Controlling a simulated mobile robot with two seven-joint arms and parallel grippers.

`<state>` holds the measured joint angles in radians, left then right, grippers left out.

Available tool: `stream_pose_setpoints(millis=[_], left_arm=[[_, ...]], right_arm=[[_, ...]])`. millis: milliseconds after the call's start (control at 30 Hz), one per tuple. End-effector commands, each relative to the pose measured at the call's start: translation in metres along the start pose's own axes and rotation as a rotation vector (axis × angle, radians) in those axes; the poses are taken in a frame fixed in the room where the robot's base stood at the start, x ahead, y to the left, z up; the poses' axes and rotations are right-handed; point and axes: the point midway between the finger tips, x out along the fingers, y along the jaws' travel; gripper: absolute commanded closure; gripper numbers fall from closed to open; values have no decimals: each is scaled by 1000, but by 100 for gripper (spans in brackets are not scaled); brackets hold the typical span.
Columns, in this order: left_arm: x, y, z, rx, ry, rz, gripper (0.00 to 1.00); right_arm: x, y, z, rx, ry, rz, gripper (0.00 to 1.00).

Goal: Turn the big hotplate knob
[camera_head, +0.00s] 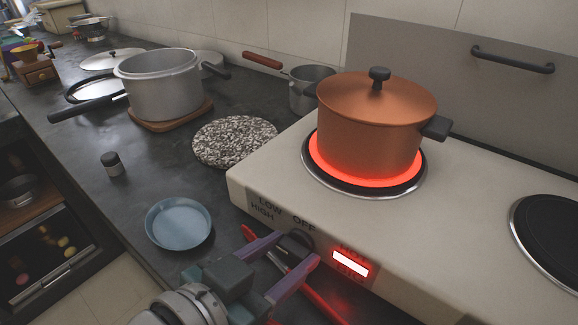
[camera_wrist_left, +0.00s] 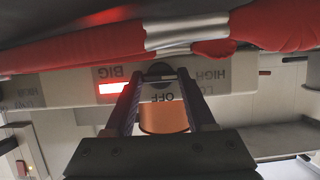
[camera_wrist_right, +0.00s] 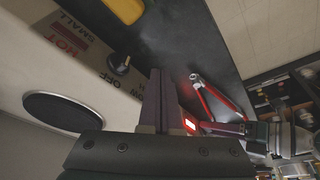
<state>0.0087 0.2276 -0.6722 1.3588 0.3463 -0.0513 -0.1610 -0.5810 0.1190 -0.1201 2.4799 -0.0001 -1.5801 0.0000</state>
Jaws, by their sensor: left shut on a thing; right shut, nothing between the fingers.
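The big hotplate knob (camera_head: 297,241) is dark and sits on the front panel of the cream hotplate unit (camera_head: 262,192), beside the LOW, HIGH and OFF lettering. My left gripper (camera_head: 295,250) is shut on this knob, and its fingers partly hide it. In the left wrist view the knob (camera_wrist_left: 158,74) is between the fingertips, close to the BIG and OFF lettering. The lit red indicator (camera_head: 350,263) is to the right of the knob. The big hotplate (camera_head: 410,187) glows red under a lidded copper pot (camera_head: 370,135). My right gripper (camera_wrist_right: 157,75) is shut and empty, near the small hotplate knob (camera_wrist_right: 121,66).
A red-handled tool (camera_head: 322,304) lies near my left gripper at the front edge. A blue plate (camera_head: 178,222), a small shaker (camera_head: 112,163) and a speckled mat (camera_head: 234,140) are on the counter to the left. The small hotplate (camera_head: 553,237) is dark.

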Motion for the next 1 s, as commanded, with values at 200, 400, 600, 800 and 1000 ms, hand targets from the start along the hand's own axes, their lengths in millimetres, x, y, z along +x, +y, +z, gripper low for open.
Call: stream_pose_setpoints(millis=[200, 400, 600, 800, 1000], left_arm=[[0, 0, 0, -22, 0, 8, 100], [0, 0, 0, -23, 0, 8, 100], [0, 0, 0, -22, 0, 8, 33], [0, 0, 0, -21, 0, 8, 32], [-15, 0, -1, -20, -2, 8, 32]], right_arm=[[1, 1, 0, -3, 0, 3, 100], [0, 1, 0, -3, 0, 3, 100], [0, 1, 0, -3, 0, 3, 100], [0, 1, 0, -3, 0, 3, 100], [-7, 1, -2, -3, 1, 2, 100]])
